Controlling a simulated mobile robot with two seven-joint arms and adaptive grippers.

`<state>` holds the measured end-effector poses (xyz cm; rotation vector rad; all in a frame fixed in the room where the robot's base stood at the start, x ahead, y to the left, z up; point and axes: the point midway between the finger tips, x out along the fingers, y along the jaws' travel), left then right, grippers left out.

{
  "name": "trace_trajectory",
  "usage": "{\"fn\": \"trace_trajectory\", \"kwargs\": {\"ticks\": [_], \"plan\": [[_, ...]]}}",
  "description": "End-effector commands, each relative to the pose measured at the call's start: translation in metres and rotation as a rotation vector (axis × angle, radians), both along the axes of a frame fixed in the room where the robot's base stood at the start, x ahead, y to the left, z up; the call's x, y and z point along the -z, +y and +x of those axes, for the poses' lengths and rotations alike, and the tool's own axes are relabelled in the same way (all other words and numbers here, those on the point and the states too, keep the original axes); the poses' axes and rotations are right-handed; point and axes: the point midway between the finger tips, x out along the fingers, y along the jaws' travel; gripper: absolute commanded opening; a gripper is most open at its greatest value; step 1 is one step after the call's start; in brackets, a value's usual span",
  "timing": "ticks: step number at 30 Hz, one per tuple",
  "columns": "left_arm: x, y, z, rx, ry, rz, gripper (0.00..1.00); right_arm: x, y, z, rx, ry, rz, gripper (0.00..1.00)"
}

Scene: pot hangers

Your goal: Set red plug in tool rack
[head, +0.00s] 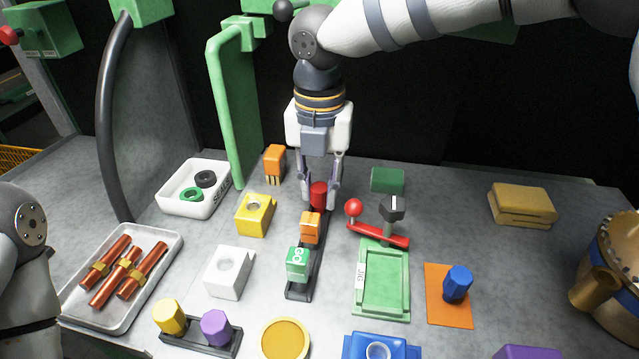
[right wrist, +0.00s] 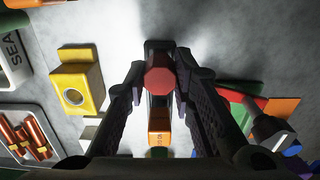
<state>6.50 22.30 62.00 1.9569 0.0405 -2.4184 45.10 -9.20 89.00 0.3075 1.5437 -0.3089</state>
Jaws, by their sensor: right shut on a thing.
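The red plug (head: 318,194) is between the fingers of my right gripper (head: 320,198), which is shut on it. It also shows in the right wrist view (right wrist: 159,76), with a finger on either side. The tool rack (head: 299,290) is a dark narrow strip running away from me. The plug is at the rack's far end; I cannot tell whether it is fully seated. An orange block (head: 310,228) and a green block (head: 297,264) stand in the rack nearer to me. My left gripper is out of view.
A yellow block (head: 255,215) and a white block (head: 229,272) with round holes stand left of the rack. A green jig (head: 382,290) and a red lever (head: 378,235) with a ball knob are close on the right. A white bin (head: 194,203) stands back left.

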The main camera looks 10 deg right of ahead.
Motion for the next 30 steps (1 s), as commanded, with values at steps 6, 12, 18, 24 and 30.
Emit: {"fn": "trace_trajectory", "kwargs": {"ticks": [6, 12, 18, 24, 30], "plan": [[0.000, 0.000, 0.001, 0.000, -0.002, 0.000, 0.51, 0.003, 0.000, 0.000, 0.000, 0.000, 0.000, 0.43], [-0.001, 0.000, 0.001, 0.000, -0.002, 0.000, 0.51, 0.004, 0.000, 0.000, 0.000, 0.000, 0.000, 0.43], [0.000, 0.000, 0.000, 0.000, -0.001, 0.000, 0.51, -0.010, 0.000, 0.001, 0.002, -0.003, 0.001, 0.43], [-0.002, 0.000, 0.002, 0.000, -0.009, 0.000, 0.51, -0.066, 0.000, 0.000, 0.002, -0.005, 0.002, 0.43], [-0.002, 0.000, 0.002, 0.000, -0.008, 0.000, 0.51, -0.108, 0.000, 0.000, 0.001, -0.001, 0.001, 0.43]]}}
